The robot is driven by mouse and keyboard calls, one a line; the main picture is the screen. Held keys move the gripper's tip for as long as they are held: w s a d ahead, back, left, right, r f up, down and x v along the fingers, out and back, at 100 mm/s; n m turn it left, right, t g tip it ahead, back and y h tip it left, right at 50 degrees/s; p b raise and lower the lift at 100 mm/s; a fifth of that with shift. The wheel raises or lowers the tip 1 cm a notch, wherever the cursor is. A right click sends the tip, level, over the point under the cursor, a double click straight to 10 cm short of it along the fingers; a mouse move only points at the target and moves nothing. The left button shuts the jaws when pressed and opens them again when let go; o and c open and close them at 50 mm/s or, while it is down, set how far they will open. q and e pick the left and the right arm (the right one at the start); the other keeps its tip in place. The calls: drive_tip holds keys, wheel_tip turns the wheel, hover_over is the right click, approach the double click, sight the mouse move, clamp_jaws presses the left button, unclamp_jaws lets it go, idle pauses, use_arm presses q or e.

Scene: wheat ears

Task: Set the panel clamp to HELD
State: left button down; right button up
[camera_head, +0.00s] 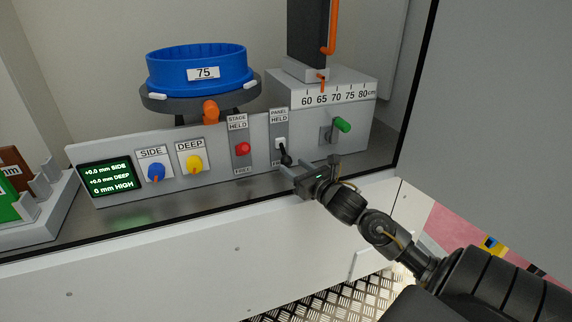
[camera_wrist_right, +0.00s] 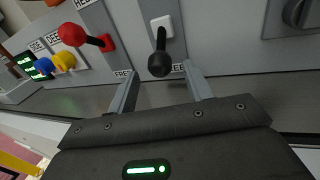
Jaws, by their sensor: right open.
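The panel clamp lever (camera_head: 285,158) sits on a grey strip under the PANEL HELD label (camera_head: 279,116). Its black knob hangs down, toward the lower end of the strip. In the right wrist view the black knob (camera_wrist_right: 160,64) points down from its white base, near a partly hidden lower label. My right gripper (camera_head: 288,180) is open and empty just in front of and below the lever. In the right wrist view its two fingers (camera_wrist_right: 157,75) lie either side of the knob's line, with the knob at about the fingertips; contact cannot be told. My left gripper is not in view.
Left of the clamp are the red stage lever (camera_head: 243,148), the yellow DEEP knob (camera_head: 194,163) and the blue SIDE knob (camera_head: 156,172). A green-handled knob (camera_head: 342,125) is at right. A blue tub (camera_head: 198,70) stands behind the panel. The grey ledge in front is clear.

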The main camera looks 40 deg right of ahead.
sight(290, 164)
drive_tip(key=shift+w+d, duration=0.15)
drive_tip(key=shift+w, duration=1.7)
